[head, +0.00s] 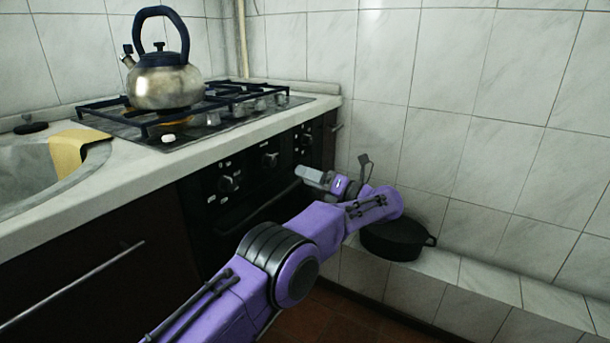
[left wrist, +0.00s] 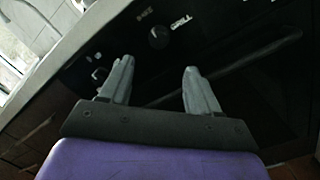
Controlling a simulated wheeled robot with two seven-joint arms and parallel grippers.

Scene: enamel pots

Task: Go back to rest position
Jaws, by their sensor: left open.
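My left arm is purple and reaches across the head view from the bottom towards the oven front. My left gripper (head: 312,175) is at the arm's far end, in front of the oven's dark front panel (head: 245,185). In the left wrist view its two grey fingers (left wrist: 158,88) are spread apart with nothing between them. Behind them are a knob (left wrist: 159,38), the word GRILL and the oven's handle bar (left wrist: 235,65). My right gripper does not show in either view.
A steel kettle (head: 165,82) stands on the gas hob (head: 215,118). A sink (head: 40,165) with a yellow cloth (head: 75,148) is at the left. A black pot (head: 395,241) sits on a low tiled ledge (head: 480,272) by the wall, close behind my forearm.

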